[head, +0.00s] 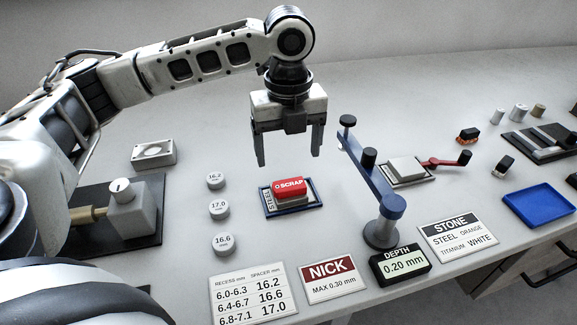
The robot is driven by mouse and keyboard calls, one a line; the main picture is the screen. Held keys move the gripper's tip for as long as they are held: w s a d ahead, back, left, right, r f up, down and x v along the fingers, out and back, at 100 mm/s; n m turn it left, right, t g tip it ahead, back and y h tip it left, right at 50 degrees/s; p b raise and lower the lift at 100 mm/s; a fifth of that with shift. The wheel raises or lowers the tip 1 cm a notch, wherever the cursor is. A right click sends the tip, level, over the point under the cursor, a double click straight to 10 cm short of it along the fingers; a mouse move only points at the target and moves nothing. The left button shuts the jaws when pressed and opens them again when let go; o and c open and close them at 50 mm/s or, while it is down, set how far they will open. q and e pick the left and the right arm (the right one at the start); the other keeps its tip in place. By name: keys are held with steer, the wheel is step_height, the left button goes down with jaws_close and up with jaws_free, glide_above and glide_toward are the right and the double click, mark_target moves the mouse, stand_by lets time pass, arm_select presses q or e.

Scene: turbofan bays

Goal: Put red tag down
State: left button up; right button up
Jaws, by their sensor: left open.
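The red tag (290,187), marked SCRAP, rests on a grey block in a small blue-rimmed tray (292,212) marked STEEL, at the middle of the table. My left gripper (289,160) is above the tag, pointing down, with its two fingers apart and nothing between them. There is a gap between the fingertips and the tag. My right gripper is not in view.
Spacer discs (219,209) stand left of the tray. A blue stand with an arm (372,180) rises close on its right. Signs (332,280) and a depth gauge (400,264) line the front. An empty blue tray (540,205) lies far right.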

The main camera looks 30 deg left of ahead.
arm_select(q)
steer(key=shift+r, duration=2.4)
